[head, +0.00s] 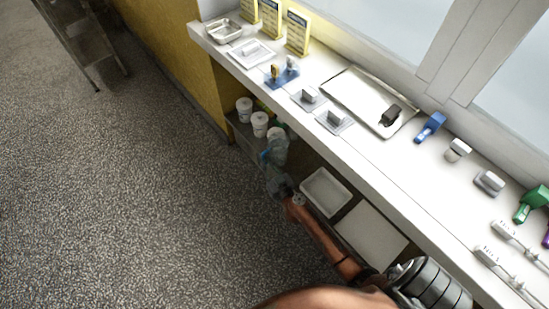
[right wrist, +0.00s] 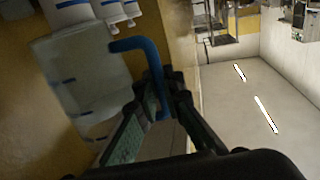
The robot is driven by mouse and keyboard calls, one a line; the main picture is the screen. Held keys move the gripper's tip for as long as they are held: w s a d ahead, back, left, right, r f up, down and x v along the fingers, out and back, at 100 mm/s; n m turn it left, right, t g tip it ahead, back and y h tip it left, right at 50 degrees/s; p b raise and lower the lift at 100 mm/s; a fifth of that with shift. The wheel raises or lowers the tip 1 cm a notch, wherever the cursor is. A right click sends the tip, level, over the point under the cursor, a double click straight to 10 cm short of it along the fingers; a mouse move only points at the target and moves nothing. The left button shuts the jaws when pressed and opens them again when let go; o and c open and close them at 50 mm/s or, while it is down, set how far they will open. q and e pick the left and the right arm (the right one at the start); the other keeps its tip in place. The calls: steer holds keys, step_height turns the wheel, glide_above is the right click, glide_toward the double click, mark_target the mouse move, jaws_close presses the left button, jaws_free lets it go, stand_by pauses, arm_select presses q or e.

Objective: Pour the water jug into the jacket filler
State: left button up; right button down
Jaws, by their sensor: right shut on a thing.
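The water jug (right wrist: 85,75) is a pale translucent vessel with a blue handle (right wrist: 150,60) and blue marks on its side. It fills the left of the right wrist view. My right gripper (right wrist: 160,98) is shut on the blue handle. In the head view the jug (head: 274,152) is small and bluish, at the front of the lower shelf beside the white tubs, with my right gripper (head: 281,187) just below it in the picture. I cannot tell whether it rests on the shelf. I cannot make out the jacket filler. My left gripper is not in view.
White tubs (head: 260,122) stand on the lower shelf. A white tray (head: 326,191) and a flat pale board (head: 371,236) lie nearer my arm. The counter (head: 415,165) above overhangs them and holds a metal tray (head: 365,98) and blue and green tools. The floor (head: 130,190) is open.

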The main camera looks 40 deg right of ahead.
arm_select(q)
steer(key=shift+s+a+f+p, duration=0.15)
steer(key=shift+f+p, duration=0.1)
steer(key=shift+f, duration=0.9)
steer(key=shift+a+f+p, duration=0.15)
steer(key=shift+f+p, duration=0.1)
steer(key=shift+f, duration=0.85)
arm_select(e)
steer(key=shift+w+a+r, duration=0.2)
steer(key=shift+a+r, duration=0.2)
steer(key=shift+a, duration=0.3)
steer(key=shift+w+a+r, duration=0.15)
steer(key=shift+a+r, duration=0.2)
steer(key=shift+a, duration=0.35)
